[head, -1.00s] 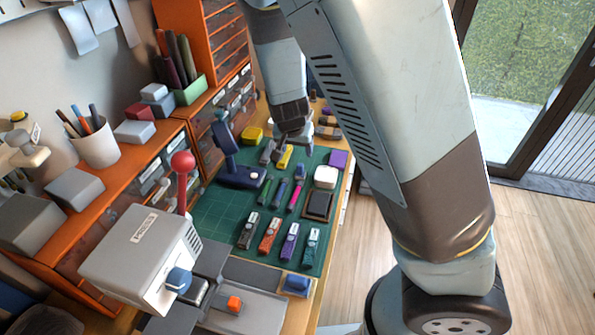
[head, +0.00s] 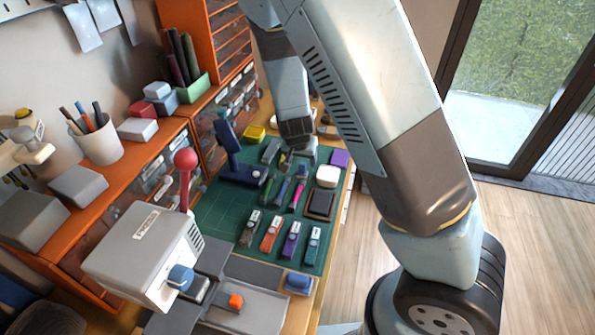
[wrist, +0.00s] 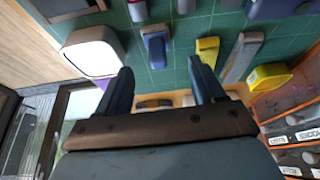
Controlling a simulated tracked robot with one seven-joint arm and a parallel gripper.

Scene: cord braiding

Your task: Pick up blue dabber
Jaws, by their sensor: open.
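A small blue piece with a dark end, which looks like the blue dabber (wrist: 155,46), lies on the green mat (wrist: 178,78) in the wrist view. It also shows in the head view (head: 302,171), just in front of my gripper (head: 298,156). In the wrist view my gripper (wrist: 163,76) is open, with one dark finger on each side of the dabber's line. The fingers hold nothing, and the dabber lies beyond their tips. I cannot tell how high the tips are above the mat.
A white box (wrist: 91,54) lies close on one side of the dabber. A yellow piece (wrist: 208,50) and a grey bar (wrist: 241,57) lie on the other. A blue upright stand (head: 229,150) is left of my gripper. Several coloured tools lie nearer on the mat.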

